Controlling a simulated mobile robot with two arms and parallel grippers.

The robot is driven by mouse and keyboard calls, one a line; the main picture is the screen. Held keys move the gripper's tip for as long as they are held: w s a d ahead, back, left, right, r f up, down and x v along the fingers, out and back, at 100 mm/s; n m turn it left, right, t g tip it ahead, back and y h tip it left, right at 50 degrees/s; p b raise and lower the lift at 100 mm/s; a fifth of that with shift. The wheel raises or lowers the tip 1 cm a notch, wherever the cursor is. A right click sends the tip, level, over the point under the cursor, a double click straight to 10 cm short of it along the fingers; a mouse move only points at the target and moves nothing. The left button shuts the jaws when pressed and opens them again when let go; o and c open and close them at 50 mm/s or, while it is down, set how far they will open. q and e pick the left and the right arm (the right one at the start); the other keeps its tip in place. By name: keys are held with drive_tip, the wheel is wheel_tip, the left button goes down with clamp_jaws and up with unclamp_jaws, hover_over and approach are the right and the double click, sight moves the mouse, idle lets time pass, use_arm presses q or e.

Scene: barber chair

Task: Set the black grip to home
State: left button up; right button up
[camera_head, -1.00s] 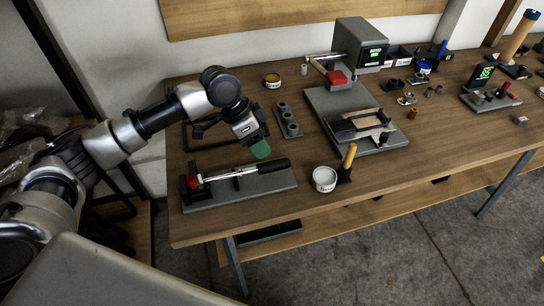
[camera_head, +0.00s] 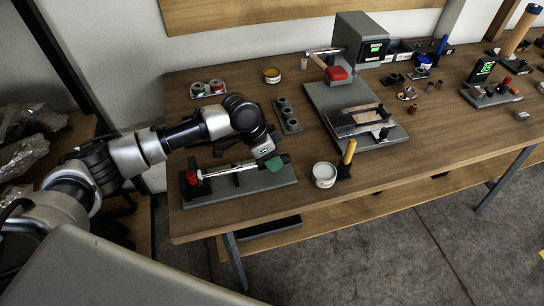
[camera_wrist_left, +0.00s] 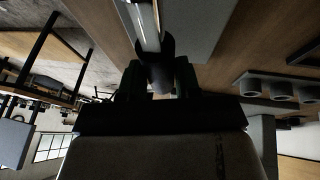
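The black grip (camera_head: 285,158) is the handle at the right end of a silver lever (camera_head: 235,167) on a dark grey base (camera_head: 250,186). The lever lies nearly flat over the base. My left gripper (camera_head: 272,165), with green fingers, is down at the grip and covers part of it. In the left wrist view the grip (camera_wrist_left: 156,66) lies between the two fingers (camera_wrist_left: 158,85). Whether they press on it I cannot tell. My right gripper is not in view.
A white can (camera_head: 324,175) and a yellow-handled tool (camera_head: 348,153) stand right of the base. A block with several holes (camera_head: 287,116) is behind it. A grey press (camera_head: 358,55) stands further back. A tray with red and green items (camera_head: 208,88) is behind my arm.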

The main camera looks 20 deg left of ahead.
sight(256, 163)
use_arm(q)
clamp_jaws()
drive_tip(key=shift+s+a+r+p, duration=0.15)
drive_tip(key=shift+s+a+p, duration=0.05)
drive_tip(key=shift+a+p, duration=0.2)
drive_tip(key=shift+s+a+p, duration=0.8)
drive_tip(key=shift+a, duration=0.3)
drive_tip(key=shift+s+a, duration=0.3)
drive_tip(key=shift+a, duration=0.15)
drive_tip(key=shift+d, duration=0.1)
drive_tip(key=shift+o, duration=1.8)
unclamp_jaws()
drive_tip(key=shift+o, duration=0.7)
